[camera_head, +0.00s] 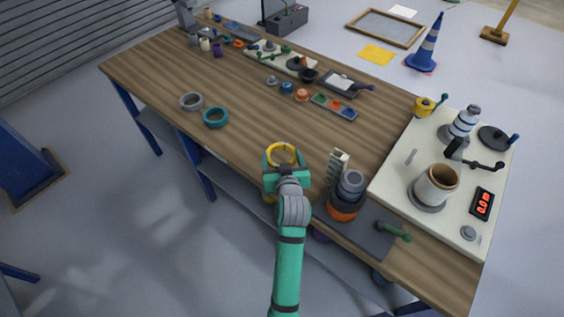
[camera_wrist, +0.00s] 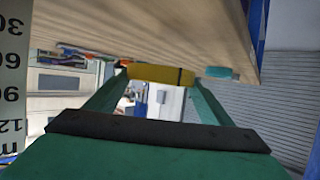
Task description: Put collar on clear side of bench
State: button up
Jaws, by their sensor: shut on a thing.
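My gripper (camera_head: 284,160) is shut on a yellow collar (camera_head: 282,154) near the front edge of the wooden bench (camera_head: 255,112). In the wrist view the yellow collar (camera_wrist: 160,74) sits between the two green fingers, with a dark line across it. I cannot tell whether the collar touches the bench or hangs just above it. A grey collar (camera_head: 191,101) and a teal collar (camera_head: 215,117) lie on the bench to the left, apart from my gripper. The bench surface around these two collars is mostly bare.
A white ruler-like block (camera_head: 337,164) and a grey-and-orange stack (camera_head: 347,190) stand close to the right of my gripper. A cream machine plate (camera_head: 400,185) with a cup fills the right end. Several small parts and trays line the back edge.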

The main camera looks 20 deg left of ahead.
jog(key=shift+w+a+f, duration=0.15)
jog(key=shift+w+f, duration=0.35)
jog(key=shift+f, duration=0.1)
jog(key=shift+w+a+f, duration=0.15)
jog(key=shift+w+f, duration=0.35)
jog(key=shift+f, duration=1.65)
jog(key=o, duration=1.1)
jog(key=shift+f, duration=0.15)
jog(key=v, duration=1.2)
jog(key=shift+w, duration=0.1)
jog(key=shift+r, duration=0.25)
